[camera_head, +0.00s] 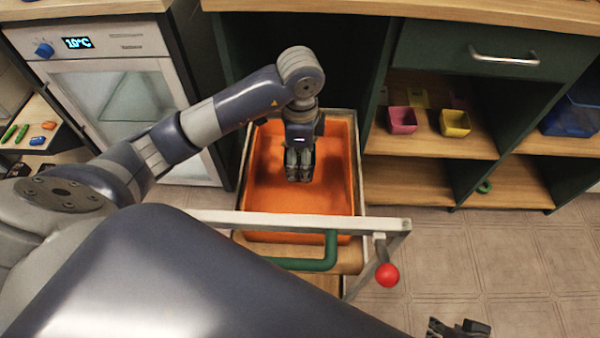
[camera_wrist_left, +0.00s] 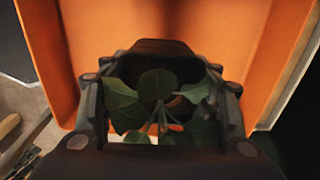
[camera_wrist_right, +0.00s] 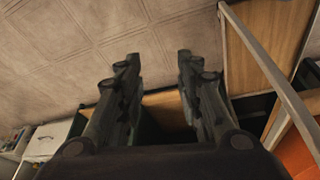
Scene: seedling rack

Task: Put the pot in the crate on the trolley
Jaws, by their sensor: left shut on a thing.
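The orange crate (camera_head: 268,195) sits on the trolley (camera_head: 375,228), whose frame surrounds it. My left gripper (camera_head: 299,178) points down inside the crate's outline. In the left wrist view its fingers (camera_wrist_left: 165,125) are shut around the potted plant, whose green leaves (camera_wrist_left: 156,84) show between them. The pot itself is mostly hidden below the leaves and fingers; I cannot tell whether it touches the crate floor. Orange crate walls (camera_wrist_left: 55,45) surround the gripper there. My right gripper (camera_wrist_right: 155,75) is open and empty; its tips also show at the bottom right of the head view (camera_head: 458,328).
A green handle (camera_head: 331,250) and a red knob (camera_head: 387,275) are at the trolley's near side. Shelves behind hold a pink pot (camera_head: 402,121) and a yellow pot (camera_head: 455,123). A cooling cabinet (camera_head: 125,100) stands left. The tiled floor (camera_head: 490,250) at right is clear.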

